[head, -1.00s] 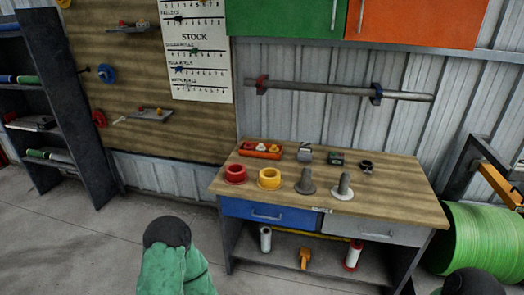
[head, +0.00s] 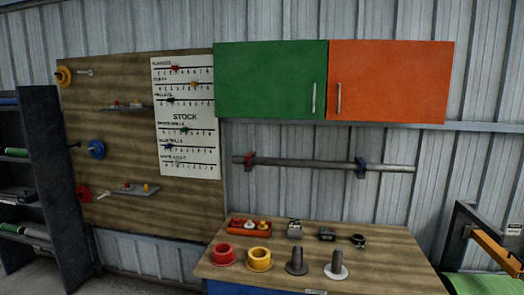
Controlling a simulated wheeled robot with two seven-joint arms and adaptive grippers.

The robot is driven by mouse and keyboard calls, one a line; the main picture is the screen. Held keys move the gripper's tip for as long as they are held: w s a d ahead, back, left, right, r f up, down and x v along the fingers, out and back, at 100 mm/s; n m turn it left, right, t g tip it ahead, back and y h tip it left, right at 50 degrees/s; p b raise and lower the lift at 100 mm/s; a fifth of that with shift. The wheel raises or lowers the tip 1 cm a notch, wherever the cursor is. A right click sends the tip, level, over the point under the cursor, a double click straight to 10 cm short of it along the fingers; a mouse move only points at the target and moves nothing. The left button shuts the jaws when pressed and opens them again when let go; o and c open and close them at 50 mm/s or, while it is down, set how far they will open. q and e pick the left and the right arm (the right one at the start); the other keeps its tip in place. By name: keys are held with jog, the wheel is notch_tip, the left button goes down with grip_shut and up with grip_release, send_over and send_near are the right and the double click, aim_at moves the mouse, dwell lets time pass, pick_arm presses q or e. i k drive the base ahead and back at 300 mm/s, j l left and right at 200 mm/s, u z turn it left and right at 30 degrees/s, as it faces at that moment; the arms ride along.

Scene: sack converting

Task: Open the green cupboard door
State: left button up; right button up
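The green cupboard door (head: 268,80) hangs on the wall at the upper middle of the head view and looks shut. Its upright silver handle (head: 314,98) is near its lower right edge. An orange cupboard door (head: 390,82) is directly to its right and also looks shut, with its own handle (head: 338,98) near its left edge. Neither of my grippers shows in the head view now.
A wooden workbench (head: 400,268) stands below the cupboard, holding a red ring, a yellow ring, a red tray and several small parts. A metal bar (head: 310,165) runs along the wall between them. A wooden board (head: 110,215) with a stock chart (head: 185,115) is at left.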

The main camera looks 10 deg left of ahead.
aim_at(284, 80)
jog(key=i+j, duration=0.3)
jog(key=i, duration=0.15)
jog(key=i+j, duration=0.25)
jog(key=i, duration=0.25)
jog(key=i+j, duration=0.3)
jog(key=i, duration=0.15)
jog(key=z, duration=0.05)
